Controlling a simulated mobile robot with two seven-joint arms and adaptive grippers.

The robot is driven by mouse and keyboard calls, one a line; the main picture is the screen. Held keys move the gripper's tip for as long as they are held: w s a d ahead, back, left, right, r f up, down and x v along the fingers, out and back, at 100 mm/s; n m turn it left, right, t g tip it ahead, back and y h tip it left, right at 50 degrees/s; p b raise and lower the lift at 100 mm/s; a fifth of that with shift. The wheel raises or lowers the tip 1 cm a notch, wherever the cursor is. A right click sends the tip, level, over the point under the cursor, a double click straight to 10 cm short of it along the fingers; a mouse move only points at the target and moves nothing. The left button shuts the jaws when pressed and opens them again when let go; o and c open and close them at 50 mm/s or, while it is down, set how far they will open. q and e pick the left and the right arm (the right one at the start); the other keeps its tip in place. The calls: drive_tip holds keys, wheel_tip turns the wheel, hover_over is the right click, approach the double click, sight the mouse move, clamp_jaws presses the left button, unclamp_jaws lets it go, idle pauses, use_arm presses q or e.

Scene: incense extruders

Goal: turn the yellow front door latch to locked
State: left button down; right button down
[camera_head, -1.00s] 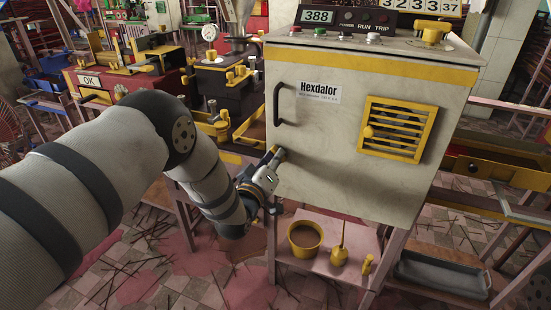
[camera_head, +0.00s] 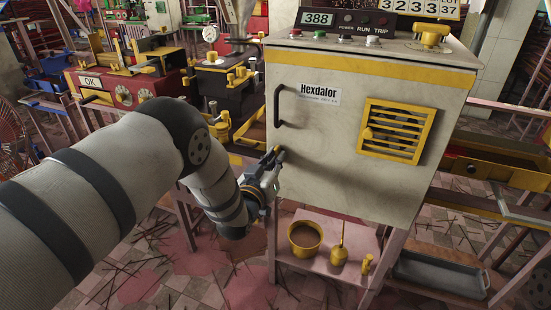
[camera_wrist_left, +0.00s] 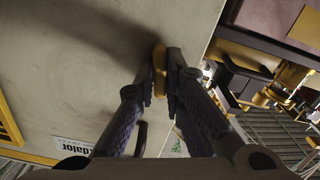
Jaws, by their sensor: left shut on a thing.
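The pale metal cabinet door (camera_head: 330,170) labelled Hexdalor is closed. My left gripper (camera_head: 275,162) is at the door's left edge, below the black handle (camera_head: 279,105). In the left wrist view, the yellow latch (camera_wrist_left: 159,55) shows as a small rounded bar between the tips of my left gripper (camera_wrist_left: 161,87), which is shut on it. The fingers hide part of the latch, and its exact turn is hard to tell. In the head view the gripper hides most of the latch. My right gripper is not in view.
A yellow louvred vent (camera_head: 397,130) is on the door's right side. A shelf below holds a yellow pot (camera_head: 304,238) and a yellow oil can (camera_head: 340,254). A red machine (camera_head: 125,90) stands at the left. Sticks litter the tiled floor.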

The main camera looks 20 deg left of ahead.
use_arm(q)
drive_tip(key=shift+m, duration=3.4)
drive_tip(key=c, duration=1.7)
unclamp_jaws()
drive_tip(key=s, duration=1.2)
drive_tip(key=shift+a, duration=0.4)
